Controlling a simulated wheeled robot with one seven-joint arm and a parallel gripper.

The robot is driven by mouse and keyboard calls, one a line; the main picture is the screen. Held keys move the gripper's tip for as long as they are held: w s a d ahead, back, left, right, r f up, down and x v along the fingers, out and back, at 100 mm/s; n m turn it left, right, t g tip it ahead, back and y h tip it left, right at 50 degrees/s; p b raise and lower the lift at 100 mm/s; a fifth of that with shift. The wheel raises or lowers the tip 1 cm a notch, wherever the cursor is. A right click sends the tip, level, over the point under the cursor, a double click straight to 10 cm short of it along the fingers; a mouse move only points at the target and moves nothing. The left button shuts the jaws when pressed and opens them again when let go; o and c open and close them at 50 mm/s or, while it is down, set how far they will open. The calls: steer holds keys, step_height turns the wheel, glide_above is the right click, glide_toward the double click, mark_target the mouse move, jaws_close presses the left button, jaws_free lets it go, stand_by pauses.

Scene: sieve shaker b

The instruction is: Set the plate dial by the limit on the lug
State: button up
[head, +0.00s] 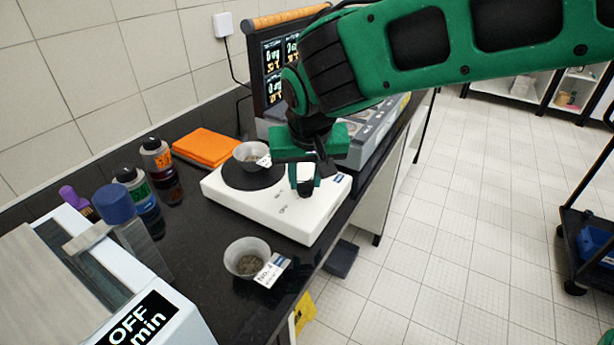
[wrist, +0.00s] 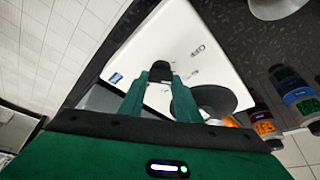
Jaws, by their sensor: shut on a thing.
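A white hot plate (head: 290,212) with a round black top (head: 243,179) stands on the dark bench. Its black dial (wrist: 160,70) shows in the wrist view between my fingertips. My gripper (head: 306,186) is shut on the dial from above; it also shows in the wrist view (wrist: 161,80). A small grey dish (head: 247,246) with dark grains stands in front of the plate, with a white lug (head: 271,270) that starts "No."; its smaller print is unreadable. A second dish (head: 245,152) with a white lug is at the black top. The dial's pointer is hidden.
A shaker with an "OFF min" display (head: 139,322) is at front left. A grey box (head: 372,140) and a screen (head: 279,68) stand behind. The bench edge is close on the right.

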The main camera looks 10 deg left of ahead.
steer(key=shift+w+m+h, duration=0.1)
steer(key=shift+m+h, duration=0.3)
steer(key=shift+m, duration=0.7)
steer(key=o, duration=1)
steer(key=shift+o, duration=0.2)
steer(key=v, duration=1)
steer(key=shift+s+r, duration=0.25)
steer(key=shift+r, duration=0.1)
